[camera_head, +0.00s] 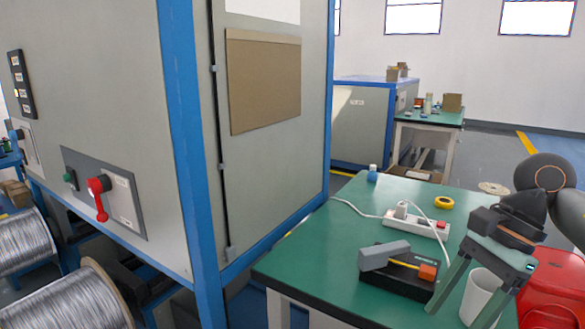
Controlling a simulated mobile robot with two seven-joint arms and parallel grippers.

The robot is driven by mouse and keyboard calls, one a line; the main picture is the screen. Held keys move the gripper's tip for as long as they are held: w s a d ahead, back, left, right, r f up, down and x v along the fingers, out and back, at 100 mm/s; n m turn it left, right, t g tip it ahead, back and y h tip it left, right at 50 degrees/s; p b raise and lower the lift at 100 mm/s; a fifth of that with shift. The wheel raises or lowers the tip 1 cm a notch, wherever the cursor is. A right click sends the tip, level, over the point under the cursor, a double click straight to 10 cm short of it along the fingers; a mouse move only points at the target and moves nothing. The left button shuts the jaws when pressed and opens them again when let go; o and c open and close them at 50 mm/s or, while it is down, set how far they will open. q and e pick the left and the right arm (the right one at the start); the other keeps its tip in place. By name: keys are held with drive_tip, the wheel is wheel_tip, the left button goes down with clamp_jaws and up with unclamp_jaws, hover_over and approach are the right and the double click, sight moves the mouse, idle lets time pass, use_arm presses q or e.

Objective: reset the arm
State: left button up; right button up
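My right arm comes in from the right edge, and its gripper (455,317) hangs over the right side of the green table (310,255). Its two grey-green fingers are spread apart and point down to the left, with nothing seen gripped. A white cup (481,295) shows between and behind the fingers; I cannot tell whether they touch it. My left arm and gripper are not in view. At the left stands a large grey machine with blue frame posts (187,130). On its panel are a red rotary handle (98,190) and a green button (70,181).
A black tray (402,285) with a grey block and yellow-orange tool lies left of my gripper. Behind are a white power strip (418,223), yellow tape (444,202) and a small bottle (372,173). A red container (550,303) is at lower right; wire spools (75,305) at lower left.

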drive_tip(key=s+a+m+g+y, duration=0.1)
drive_tip(key=s+a+m+y, duration=0.1)
drive_tip(key=a+m+y, duration=1.2)
drive_tip(key=w+d+f+m+t+h, duration=0.1)
drive_tip(key=w+f+m+t+h, duration=0.35)
drive_tip(key=f+m+t, duration=0.75)
drive_tip(key=w+d+f+m+t+h, duration=0.1)
drive_tip(key=w+f+m+t+h, duration=0.4)
drive_tip(key=m, duration=1.2)
drive_tip(key=s+d+f+m+g+h, duration=0.25)
drive_tip(key=s+f+m, duration=0.35)
drive_tip(key=s+f, duration=0.3)
drive_tip(key=s+d+f+m+g+h, duration=0.1)
drive_tip(key=s+f+m+g+h, duration=0.3)
drive_tip(key=s+f, duration=0.55)
use_arm(q)
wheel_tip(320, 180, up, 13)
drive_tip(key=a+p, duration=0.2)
drive_tip(key=p, duration=1.6)
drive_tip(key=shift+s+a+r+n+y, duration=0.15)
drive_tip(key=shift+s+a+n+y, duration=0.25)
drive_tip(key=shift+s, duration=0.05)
use_arm(e)
drive_tip(key=d+r+m+t, duration=0.1)
drive_tip(key=d+r+m, duration=0.1)
drive_tip(key=r, duration=0.9)
drive_tip(key=shift+s+d+r+h, duration=0.2)
drive_tip(key=shift+d+r+h, duration=0.1)
drive_tip(key=shift+d+r, duration=0.15)
